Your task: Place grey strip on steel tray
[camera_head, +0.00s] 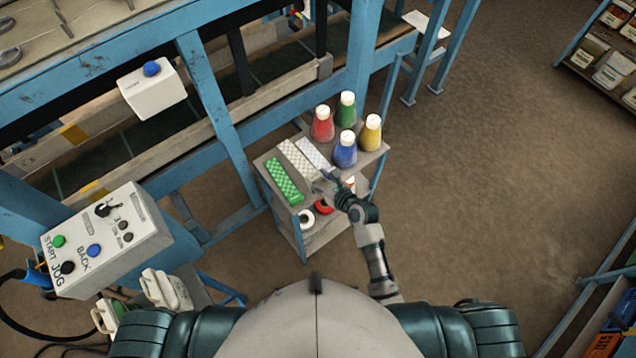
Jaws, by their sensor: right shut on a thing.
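Three patterned strips lie side by side on the top of a small grey stand. They are a green strip (284,181), a beige strip (297,157) and a pale grey strip (312,153). My right gripper (326,179) reaches in from the lower right and is shut at the near end of the pale grey strip. Its fingers are small here and partly hide the strip ends, so the exact contact is hard to see. I cannot make out a separate steel tray.
Red (322,126), green (347,108), blue (345,152) and yellow (370,135) bottles stand close behind and right of the strips. Tape rolls sit on the lower shelf. A blue-framed conveyor (215,110) and control box (105,238) flank the left.

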